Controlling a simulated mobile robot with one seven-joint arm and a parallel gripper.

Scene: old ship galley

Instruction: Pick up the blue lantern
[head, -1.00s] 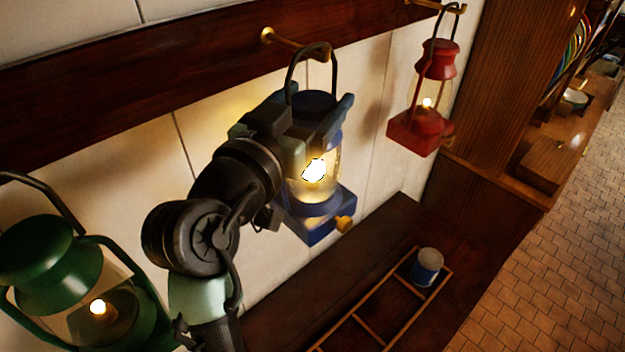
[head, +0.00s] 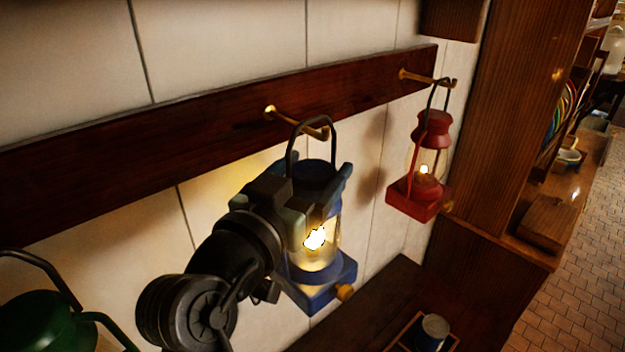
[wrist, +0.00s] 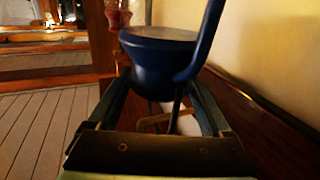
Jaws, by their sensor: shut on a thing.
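The blue lantern (head: 318,268) is lit, with a blue base, glass body, blue cap and dark wire handle. My gripper (head: 328,196) is shut on its upper body from the left in the head view. The lantern is close to upright. Its handle loop overlaps the end of a brass hook (head: 290,120), and I cannot tell whether it rests on it. In the wrist view the blue cap (wrist: 158,50) sits between my two fingers, with the handle rising to the right.
A red lantern (head: 421,190) hangs on another hook to the right. A green lantern (head: 35,322) is at the lower left. The dark wooden rail (head: 130,162) runs along the tiled wall.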

